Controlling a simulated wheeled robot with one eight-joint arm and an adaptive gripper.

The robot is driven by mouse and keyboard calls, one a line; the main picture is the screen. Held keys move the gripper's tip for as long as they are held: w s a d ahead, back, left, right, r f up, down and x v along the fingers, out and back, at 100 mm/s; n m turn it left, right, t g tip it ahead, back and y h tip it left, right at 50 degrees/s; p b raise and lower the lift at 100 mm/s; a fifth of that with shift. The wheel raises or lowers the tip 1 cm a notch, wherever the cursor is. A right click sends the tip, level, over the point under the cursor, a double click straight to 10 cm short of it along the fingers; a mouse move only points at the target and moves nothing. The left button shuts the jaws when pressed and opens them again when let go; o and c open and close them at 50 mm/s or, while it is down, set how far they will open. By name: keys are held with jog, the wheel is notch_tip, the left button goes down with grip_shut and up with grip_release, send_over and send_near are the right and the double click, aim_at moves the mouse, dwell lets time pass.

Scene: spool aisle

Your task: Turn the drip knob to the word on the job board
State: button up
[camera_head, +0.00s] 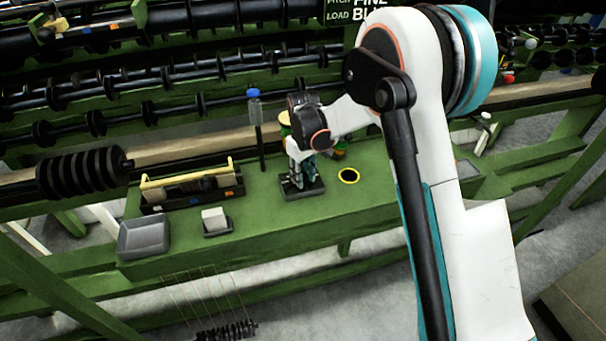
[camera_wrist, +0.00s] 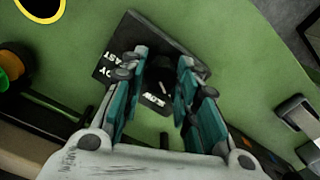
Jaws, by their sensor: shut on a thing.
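The drip knob (camera_wrist: 162,72) is a dark knob with a white pointer mark, on a black label plate (camera_wrist: 131,38) on the green bench. The plate also shows in the head view (camera_head: 316,190). Its white lettering reads "FAST" and a part ending in "DY"; another word near the pointer looks like "SLOW". My gripper (camera_wrist: 164,60) points down with its teal fingers on either side of the knob, shut on it; it also shows in the head view (camera_head: 301,182). The job board (camera_head: 345,12) shows "FINE" and "BL"; its top is cut off and my arm covers its right part.
A yellow-ringed hole (camera_head: 349,176) lies right of the plate. To the left are a white block (camera_head: 213,217), a grey tray (camera_head: 144,238) and a yellow-handled holder (camera_head: 187,178). A blue-topped post (camera_head: 254,108) stands behind. Spool racks fill the back.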

jog(key=m, duration=0.6)
jog(key=shift+m, duration=0.3)
jog(key=m, duration=0.6)
jog(key=shift+m+p, duration=0.35)
jog(key=shift+m, duration=0.05)
jog(key=o, duration=1.1)
jog(key=shift+c, duration=0.2)
jog(key=shift+r, duration=0.1)
notch_tip(320, 180, up, 12)
